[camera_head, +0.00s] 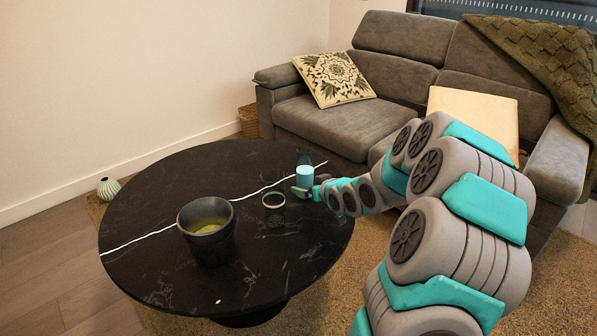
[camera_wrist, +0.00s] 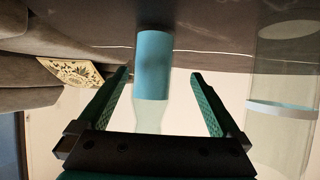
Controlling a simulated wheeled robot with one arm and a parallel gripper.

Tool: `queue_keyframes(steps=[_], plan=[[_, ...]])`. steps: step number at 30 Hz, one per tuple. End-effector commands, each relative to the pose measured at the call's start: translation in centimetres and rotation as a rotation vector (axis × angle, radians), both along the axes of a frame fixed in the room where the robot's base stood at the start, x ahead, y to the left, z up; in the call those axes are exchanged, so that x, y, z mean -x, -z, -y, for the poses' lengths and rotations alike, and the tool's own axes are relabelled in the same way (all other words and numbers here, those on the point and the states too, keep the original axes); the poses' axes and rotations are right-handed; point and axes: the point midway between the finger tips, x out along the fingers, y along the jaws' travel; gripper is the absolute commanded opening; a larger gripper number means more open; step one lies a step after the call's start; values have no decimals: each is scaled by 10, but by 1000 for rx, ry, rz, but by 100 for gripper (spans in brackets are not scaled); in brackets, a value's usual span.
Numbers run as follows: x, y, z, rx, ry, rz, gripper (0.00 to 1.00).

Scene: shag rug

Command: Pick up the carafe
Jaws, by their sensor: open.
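The carafe (camera_head: 305,174) stands upright near the right edge of the black round table, a clear glass with a pale blue lower part. The wrist view is upside down; there the carafe (camera_wrist: 153,66) shows its blue part against the table and clear glass below it in the picture. My gripper (camera_head: 306,190) is low over the table, right at the carafe. In the wrist view my gripper (camera_wrist: 160,76) is open, and the carafe appears between its two green fingers with gaps on both sides. I cannot tell how deep between them it stands.
A clear glass (camera_head: 273,208) with a light band stands close by on the table; it looms at right in the wrist view (camera_wrist: 280,108). A dark pot (camera_head: 207,232) stands front left. The black table (camera_head: 150,215) is clear at left. A grey sofa (camera_head: 330,130) stands behind.

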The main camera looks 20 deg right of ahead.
Motion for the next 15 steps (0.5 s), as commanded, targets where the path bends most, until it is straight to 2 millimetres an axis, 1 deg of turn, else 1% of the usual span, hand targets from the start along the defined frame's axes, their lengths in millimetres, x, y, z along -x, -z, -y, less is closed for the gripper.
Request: queue_keyframes(steps=[1, 5, 8, 15], plan=[[-2, -2, 5, -5, 3, 28, 100], [-7, -8, 10, -10, 1, 82, 100], [-11, -8, 10, -11, 0, 95, 100], [-31, -3, 9, -7, -1, 98, 100]])
